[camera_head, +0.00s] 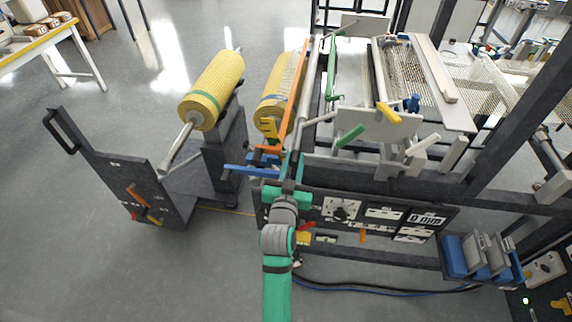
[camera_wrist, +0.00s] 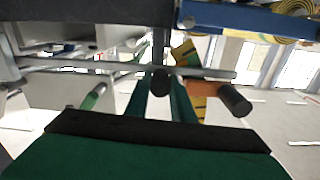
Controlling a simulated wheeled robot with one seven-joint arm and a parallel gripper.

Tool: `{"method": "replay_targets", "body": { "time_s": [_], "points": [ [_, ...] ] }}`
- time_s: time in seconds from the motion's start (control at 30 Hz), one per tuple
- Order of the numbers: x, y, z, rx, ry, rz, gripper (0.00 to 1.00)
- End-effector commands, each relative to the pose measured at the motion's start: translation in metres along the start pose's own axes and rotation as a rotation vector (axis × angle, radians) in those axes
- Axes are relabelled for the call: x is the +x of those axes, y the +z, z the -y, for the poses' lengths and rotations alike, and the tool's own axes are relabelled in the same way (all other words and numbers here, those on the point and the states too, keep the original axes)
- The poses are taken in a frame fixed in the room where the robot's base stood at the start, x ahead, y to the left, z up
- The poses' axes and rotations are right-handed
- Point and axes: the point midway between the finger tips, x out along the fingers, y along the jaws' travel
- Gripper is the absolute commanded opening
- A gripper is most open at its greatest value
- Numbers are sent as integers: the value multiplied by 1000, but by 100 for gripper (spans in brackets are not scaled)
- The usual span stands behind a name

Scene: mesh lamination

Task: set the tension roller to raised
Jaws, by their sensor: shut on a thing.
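My gripper (camera_head: 291,163) reaches up from the bottom to the machine's near left end. In the wrist view its two teal fingers (camera_wrist: 161,98) close around a dark-knobbed handle (camera_wrist: 160,80) on a thin dark lever. A grey rod runs crosswise just behind that knob. An orange lever (camera_wrist: 205,88) with a dark end is beside it on the right. In the head view a long orange bar (camera_head: 297,95) rises beyond my gripper, next to a grey roller (camera_head: 314,88). I cannot tell for sure which roller is the tension roller, or its setting; my gripper hides the held handle.
A yellow mesh roll (camera_head: 213,88) sits on a dark cart (camera_head: 140,180) at left. A control panel (camera_head: 345,210) is to the right. Floor at lower left is clear.

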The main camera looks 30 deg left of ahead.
Motion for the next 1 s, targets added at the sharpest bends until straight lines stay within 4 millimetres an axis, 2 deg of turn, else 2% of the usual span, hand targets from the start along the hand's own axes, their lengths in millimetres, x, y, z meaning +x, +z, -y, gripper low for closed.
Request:
{"method": "replay_targets", "body": {
  "time_s": [0.03, 0.3, 0.33, 0.4, 0.77, 0.87, 1.0],
  "points": [
    [0, -4, 2, 4, -4, -9, 0],
    [0, -4, 1, 5, -2, -7, 0],
    [0, -4, 1, 5, -2, -7, 24],
    [0, -3, 0, 5, -1, -5, 40],
    [-6, -1, -2, 4, 2, -1, 40],
    [-18, 0, -1, 4, 2, -1, 40],
    [-43, 0, -1, 4, 1, 0, 40]
  ]
}}
